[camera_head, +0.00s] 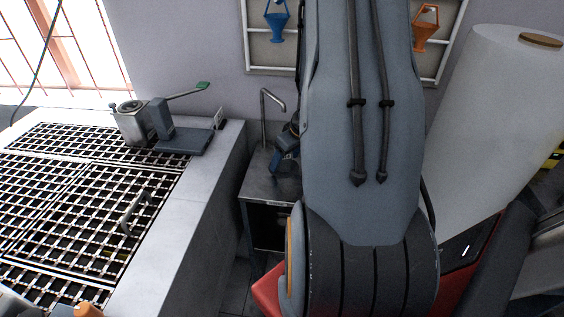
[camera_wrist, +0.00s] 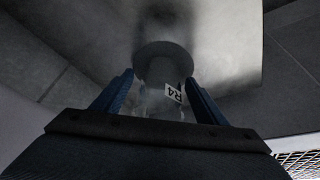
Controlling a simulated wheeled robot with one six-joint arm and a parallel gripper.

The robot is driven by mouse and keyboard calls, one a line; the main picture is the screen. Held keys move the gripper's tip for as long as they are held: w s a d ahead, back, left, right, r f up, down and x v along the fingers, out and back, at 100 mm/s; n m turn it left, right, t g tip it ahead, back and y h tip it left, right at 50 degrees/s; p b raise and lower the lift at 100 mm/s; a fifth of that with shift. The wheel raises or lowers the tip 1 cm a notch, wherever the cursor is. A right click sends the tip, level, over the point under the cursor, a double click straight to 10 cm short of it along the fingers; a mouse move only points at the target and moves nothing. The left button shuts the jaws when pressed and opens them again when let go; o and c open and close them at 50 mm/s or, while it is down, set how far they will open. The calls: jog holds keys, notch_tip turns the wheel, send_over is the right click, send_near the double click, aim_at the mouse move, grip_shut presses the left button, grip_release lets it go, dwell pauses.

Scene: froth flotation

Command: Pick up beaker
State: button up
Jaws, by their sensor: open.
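The beaker (camera_wrist: 155,101) is clear glass with a white label reading R4. It shows in the wrist view, between the two blue fingers of my gripper (camera_wrist: 159,77). A round dark end of it faces up in the picture. The fingers stand on either side of it and are open; whether either finger touches the glass I cannot tell. In the head view my arm hides most of the area, and the beaker cannot be made out there.
A steel sink cabinet (camera_head: 258,182) with a tap (camera_head: 264,105) stands beside my arm. A metal grating (camera_head: 70,215) covers the bench at left, with a device with a green-tipped lever (camera_head: 165,125) at its back. Blue and orange funnels (camera_head: 276,22) hang on the wall rack.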

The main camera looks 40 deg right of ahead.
jog(key=shift+c, duration=0.5)
jog(key=c, duration=1.2)
jog(key=shift+o, duration=0.2)
jog(key=shift+a+r, duration=0.1)
jog(key=shift+r, duration=0.05)
